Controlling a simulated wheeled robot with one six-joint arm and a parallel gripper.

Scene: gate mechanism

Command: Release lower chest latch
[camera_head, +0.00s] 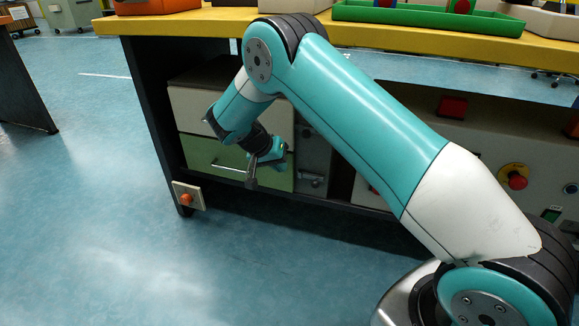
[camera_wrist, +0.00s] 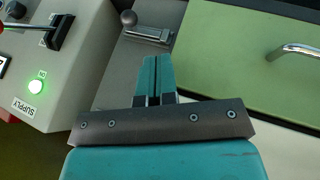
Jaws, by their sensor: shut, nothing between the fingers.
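The lower chest latch (camera_wrist: 148,35) is a metal slide bar with a round knob at one end, on a grey panel beside the green drawer. It shows in the head view (camera_head: 312,180) to the right of the green drawer (camera_head: 205,155). My gripper (camera_wrist: 157,62) is shut and empty. In the wrist view its teal fingertips lie just below the latch bar in the picture; whether they touch it I cannot tell. In the head view my gripper (camera_head: 280,156) is in front of the green drawer's right part, with its fingertips hard to make out.
The drawer's silver handle (camera_wrist: 297,50) sticks out to the right in the wrist view. A grey control box (camera_wrist: 45,85) with a lit green SUPPLY lamp (camera_wrist: 36,87) and a black lever stands at left. The yellow-edged bench top (camera_head: 180,22) overhangs the chest. Open floor lies in front.

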